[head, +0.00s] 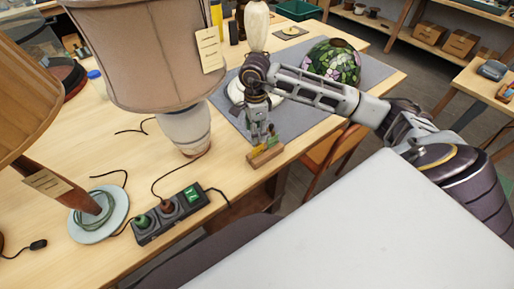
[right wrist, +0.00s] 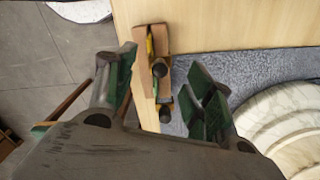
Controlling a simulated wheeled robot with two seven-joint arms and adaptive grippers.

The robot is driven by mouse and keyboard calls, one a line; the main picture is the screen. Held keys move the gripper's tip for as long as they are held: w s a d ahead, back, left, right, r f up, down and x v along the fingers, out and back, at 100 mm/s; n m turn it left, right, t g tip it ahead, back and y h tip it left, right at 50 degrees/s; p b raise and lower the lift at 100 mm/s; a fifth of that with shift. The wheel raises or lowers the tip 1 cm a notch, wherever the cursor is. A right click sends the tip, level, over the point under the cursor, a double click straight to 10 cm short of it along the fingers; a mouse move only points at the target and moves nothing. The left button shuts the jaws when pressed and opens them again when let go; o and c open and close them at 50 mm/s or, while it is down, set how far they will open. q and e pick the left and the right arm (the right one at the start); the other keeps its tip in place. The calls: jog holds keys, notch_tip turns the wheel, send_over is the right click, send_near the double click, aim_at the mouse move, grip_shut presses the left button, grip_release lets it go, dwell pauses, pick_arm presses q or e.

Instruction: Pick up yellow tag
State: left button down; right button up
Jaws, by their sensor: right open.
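A small wooden block (head: 266,156) stands near the table's front edge, with small upright pieces in it. One thin yellow piece (right wrist: 150,42) shows at the block (right wrist: 165,36) in the right wrist view; I cannot tell whether it is the yellow tag. Pale cream tags hang on the large lampshade (head: 209,49) and on the left lamp (head: 43,182). My right gripper (head: 262,136) is open and points down just above the block. In the right wrist view its fingers (right wrist: 164,84) are apart on either side of the block's near end. My left gripper is not in view.
A large table lamp (head: 150,50) stands left of the right gripper. A power strip (head: 170,214) with cords lies at the front. A grey mat (head: 225,103) bears a pale round base (right wrist: 285,125) and a stained-glass shade (head: 332,63). Bare table lies between lamp and block.

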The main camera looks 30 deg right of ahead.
aim_at(257, 151)
jog(key=shift+s+a+f+p, duration=0.1)
jog(key=shift+f+p, duration=0.35)
jog(key=shift+f, duration=1.45)
jog(key=c, duration=0.9)
